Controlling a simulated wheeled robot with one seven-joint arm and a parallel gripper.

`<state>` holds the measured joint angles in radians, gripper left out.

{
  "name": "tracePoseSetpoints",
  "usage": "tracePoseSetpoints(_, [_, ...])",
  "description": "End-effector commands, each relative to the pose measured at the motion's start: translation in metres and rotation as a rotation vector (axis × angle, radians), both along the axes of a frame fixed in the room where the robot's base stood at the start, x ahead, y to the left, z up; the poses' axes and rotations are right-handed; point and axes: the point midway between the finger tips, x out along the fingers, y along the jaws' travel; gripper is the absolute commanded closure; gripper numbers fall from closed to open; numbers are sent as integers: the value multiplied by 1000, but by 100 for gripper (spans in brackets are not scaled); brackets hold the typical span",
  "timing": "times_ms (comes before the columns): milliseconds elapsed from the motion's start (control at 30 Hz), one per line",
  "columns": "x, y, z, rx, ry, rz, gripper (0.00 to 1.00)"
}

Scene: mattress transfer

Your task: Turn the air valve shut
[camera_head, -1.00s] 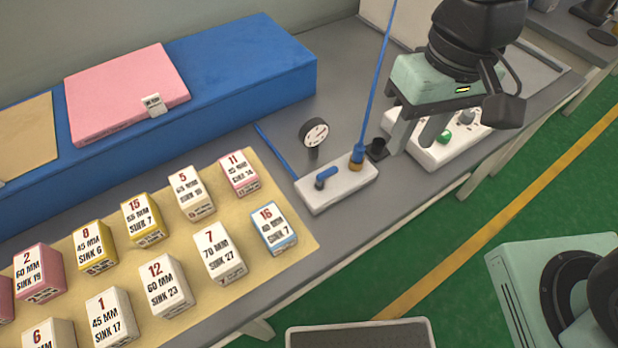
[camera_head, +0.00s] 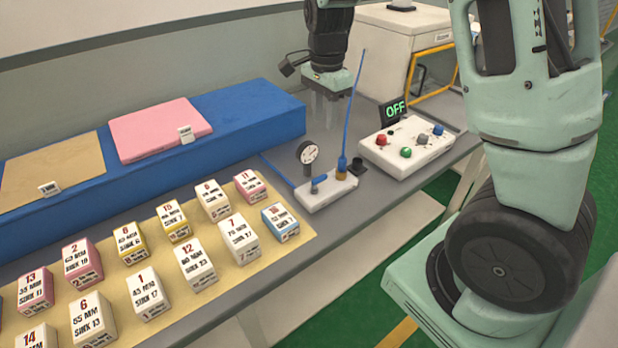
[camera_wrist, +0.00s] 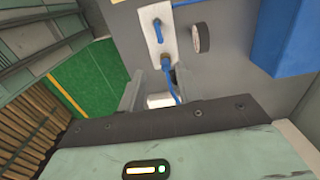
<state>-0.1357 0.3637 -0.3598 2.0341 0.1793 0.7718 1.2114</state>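The air valve is a small blue lever (camera_head: 319,180) on a white block (camera_head: 340,192) near the bench's front edge. In the wrist view, the lever (camera_wrist: 157,30) lies roughly along the length of the white block (camera_wrist: 152,47). A round gauge (camera_head: 307,152) stands behind the block; it also shows in the wrist view (camera_wrist: 201,37). A blue hose (camera_head: 352,115) rises from a brass fitting at the block's right end. My gripper (camera_head: 328,112) hangs above and behind the block, clear of the lever. Its fingers (camera_wrist: 158,92) are apart, with nothing clearly held between them.
A white control box (camera_head: 407,148) with coloured knobs and an OFF display (camera_head: 396,110) stands right of the block. A short black cup (camera_head: 358,168) sits between them. Labelled blocks cover the tan mat (camera_head: 290,249) at left. A long blue block (camera_head: 250,125) lies behind.

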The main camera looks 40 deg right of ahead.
Motion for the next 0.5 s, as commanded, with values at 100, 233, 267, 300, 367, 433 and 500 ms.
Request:
tracePoseSetpoints(100, [-1,0,-18,1,7,1,66])
tracePoseSetpoints(233, [-2,1,-45,1,8,3,66])
tracePoseSetpoints(267, [-2,1,-51,1,8,2,66])
tracePoseSetpoints(300, [-2,0,-60,1,7,2,66])
tracePoseSetpoints(367, [-2,1,-73,1,8,4,66])
tracePoseSetpoints(433, [-2,0,-87,2,8,2,66])
tracePoseSetpoints(500, [-2,1,-102,2,8,4,66])
